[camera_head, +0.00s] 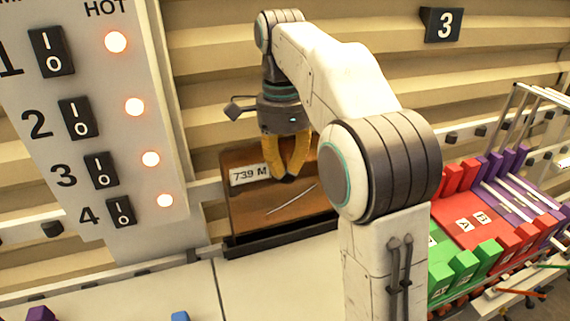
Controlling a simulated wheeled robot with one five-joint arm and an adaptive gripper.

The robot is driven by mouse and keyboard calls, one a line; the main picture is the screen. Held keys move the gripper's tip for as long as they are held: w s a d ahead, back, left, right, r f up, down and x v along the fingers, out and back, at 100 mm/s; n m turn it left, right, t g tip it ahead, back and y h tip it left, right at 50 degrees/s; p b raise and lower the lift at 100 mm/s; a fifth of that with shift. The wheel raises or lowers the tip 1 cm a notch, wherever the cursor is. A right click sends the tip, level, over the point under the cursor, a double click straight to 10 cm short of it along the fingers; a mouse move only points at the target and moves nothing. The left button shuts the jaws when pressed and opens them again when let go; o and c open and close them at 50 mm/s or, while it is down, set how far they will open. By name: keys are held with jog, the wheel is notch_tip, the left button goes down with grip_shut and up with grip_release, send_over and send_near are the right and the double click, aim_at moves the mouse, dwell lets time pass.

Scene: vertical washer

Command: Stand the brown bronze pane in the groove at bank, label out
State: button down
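The brown bronze pane (250,208) stands nearly upright against the ribbed wall, its broad face towards me. A white label reading "739 M" (250,173) shows at its upper left. Its lower edge meets a long dark rail (280,237); whether it sits fully down in the groove I cannot tell. My gripper (288,178) points down in front of the pane's upper part. Its yellow fingers come together at their dark tips, with nothing visible between them. Whether the tips touch the pane is unclear. My arm hides the pane's right side.
A white panel with numbered switches and lit lamps (115,42) stands close on the left. Red, green and purple blocks (468,222) fill a rack at right. The pale counter (270,282) before the rail is mostly clear.

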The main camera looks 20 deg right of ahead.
aim_at(287, 150)
jog(key=c, duration=1.3)
grip_release()
jog(key=shift+c, duration=0.2)
jog(key=shift+r, duration=0.1)
jog(key=shift+w+d+r, duration=0.1)
jog(key=shift+r, duration=0.25)
jog(key=r+t, duration=0.2)
jog(key=r, duration=0.1)
jog(key=r+m, duration=0.1)
jog(key=r, duration=0.1)
jog(key=shift+d+r+t, duration=0.15)
jog(key=shift+d+t, duration=0.1)
jog(key=shift+t, duration=0.15)
jog(key=s+f+n+t+b, duration=0.1)
jog(key=s+f+n, duration=0.5)
jog(key=s+f+n+t+b, duration=0.1)
jog(key=s+f+n, duration=0.5)
jog(key=s+f, duration=0.1)
jog(key=s+f+n+b, duration=0.1)
jog(key=s+f+n, duration=0.5)
jog(key=n, duration=0.1)
jog(key=shift+s+a+f+t, duration=0.25)
jog(key=shift+s+f+t, duration=0.05)
jog(key=shift+s+t, duration=0.1)
